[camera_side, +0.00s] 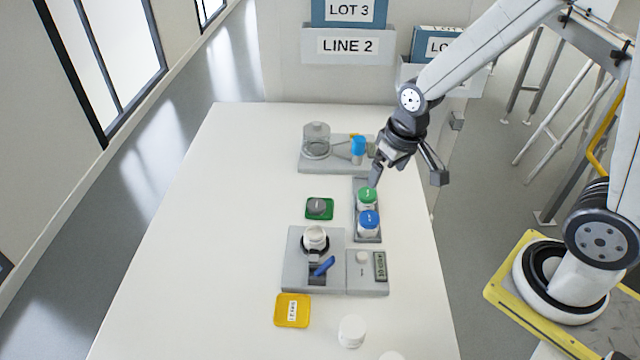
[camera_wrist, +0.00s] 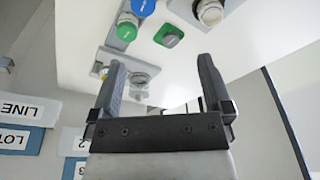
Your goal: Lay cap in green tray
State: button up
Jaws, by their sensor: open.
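The green tray (camera_side: 310,215) lies on the white table, left of the rack of lidded jars. A dark grey cap (camera_side: 318,205) rests in it. In the wrist view the green tray (camera_wrist: 160,42) and the grey cap (camera_wrist: 171,40) show at the top, beyond the fingertips. My gripper (camera_side: 408,176) is open and empty, above the table's right edge, up and to the right of the tray and apart from it. In the wrist view my gripper (camera_wrist: 158,62) shows both fingers spread with nothing between them. An uncapped white jar (camera_side: 315,236) stands in a black ring.
A grey rack (camera_side: 368,240) holds a green-lidded jar (camera_side: 367,196) and a blue-lidded jar (camera_side: 368,221) near my gripper. A grey station (camera_side: 310,168) stands behind. A scale (camera_side: 367,285), yellow tray (camera_side: 292,324) and white jar (camera_side: 351,331) are in front. The table's left side is clear.

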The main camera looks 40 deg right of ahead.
jog(key=shift+n, duration=0.4)
jog(key=s, duration=0.5)
jog(key=shift+r, duration=0.1)
dwell(0.7)
